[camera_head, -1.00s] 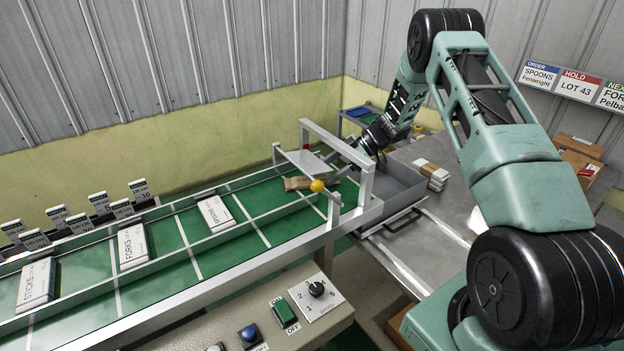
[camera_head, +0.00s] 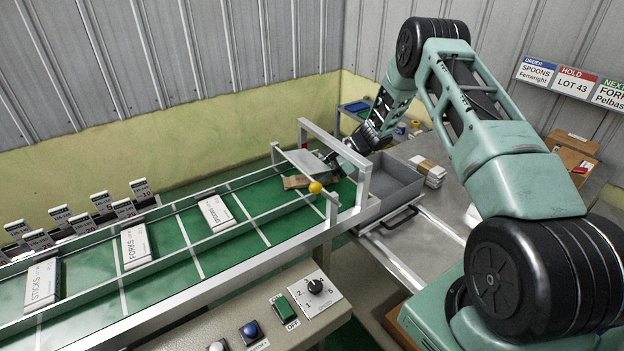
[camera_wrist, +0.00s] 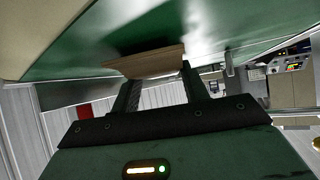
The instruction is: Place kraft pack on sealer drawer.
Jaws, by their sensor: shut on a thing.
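The brown kraft pack (camera_head: 296,182) is at the far end of the green belt, beside the gate frame, and partly hidden by the gate's plate. In the wrist view the pack (camera_wrist: 146,62) lies across my fingertips, close to a green surface. My gripper (camera_wrist: 157,80) is shut on it. In the head view my gripper reaches in behind the gate, and its fingertips are largely hidden. The sealer drawer (camera_head: 398,178) is a grey open tray with a dark handle, right of the gate; its visible floor looks empty.
The gate frame (camera_head: 335,150), with a yellow ball (camera_head: 315,187), stands over the belt. White packs marked STICKS (camera_head: 42,283), FORKS (camera_head: 135,246) and SPOONS (camera_head: 215,213) lie on the belt. A banded white stack (camera_head: 430,172) sits right of the drawer.

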